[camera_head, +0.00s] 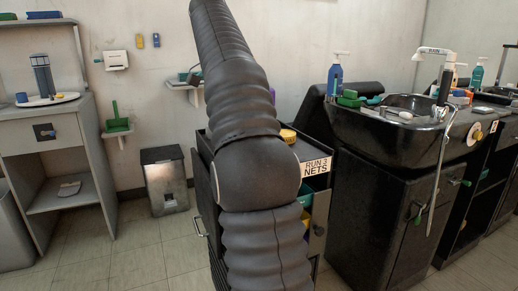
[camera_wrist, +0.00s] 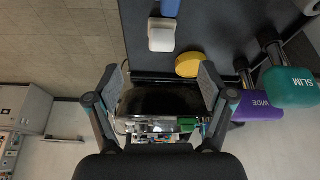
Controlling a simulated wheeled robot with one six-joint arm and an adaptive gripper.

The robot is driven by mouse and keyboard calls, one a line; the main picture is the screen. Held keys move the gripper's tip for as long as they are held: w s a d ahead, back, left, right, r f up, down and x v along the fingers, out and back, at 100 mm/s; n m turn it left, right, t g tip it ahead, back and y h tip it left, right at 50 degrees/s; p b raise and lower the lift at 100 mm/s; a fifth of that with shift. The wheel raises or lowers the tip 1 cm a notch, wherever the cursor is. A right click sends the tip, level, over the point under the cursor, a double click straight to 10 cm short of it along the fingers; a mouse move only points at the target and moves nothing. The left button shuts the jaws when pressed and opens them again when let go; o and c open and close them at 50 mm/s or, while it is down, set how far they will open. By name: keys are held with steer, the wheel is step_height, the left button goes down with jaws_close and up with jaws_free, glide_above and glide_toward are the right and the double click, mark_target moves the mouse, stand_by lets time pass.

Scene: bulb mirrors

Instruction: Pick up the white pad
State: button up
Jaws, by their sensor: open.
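A small white block-shaped thing (camera_wrist: 161,36), which looks like the white pad, lies on a dark top (camera_wrist: 222,25) near the upper middle of the wrist view. A blue thing (camera_wrist: 170,7) touches or overlaps its upper edge. My gripper (camera_wrist: 158,82) is open, its two fingers wide apart, with nothing held between them. The white pad shows beyond the fingertips, apart from them. In the head view my dark ribbed arm covers the middle, and I cannot make out the pad or my gripper there.
In the wrist view, a yellow disc (camera_wrist: 189,64) lies right of the pad, near the purple WIDE piece (camera_wrist: 258,107) and teal SLIM piece (camera_wrist: 291,87). In the head view, the cart labelled RUN 3 NETS (camera_head: 316,168) stands behind my arm, left of a black basin (camera_head: 392,122).

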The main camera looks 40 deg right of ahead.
steer(key=shift+m, duration=0.8)
steer(key=x, duration=0.3)
steer(key=d+x, duration=0.1)
steer(key=x, duration=0.4)
steer(key=shift+d, duration=0.3)
steer(key=shift+d+x, duration=0.15)
steer(key=shift+x, duration=1.25)
steer(key=shift+d+x, duration=0.15)
steer(key=shift+x, duration=1.25)
steer(key=shift+r, duration=0.2)
steer(key=c, duration=1.2)
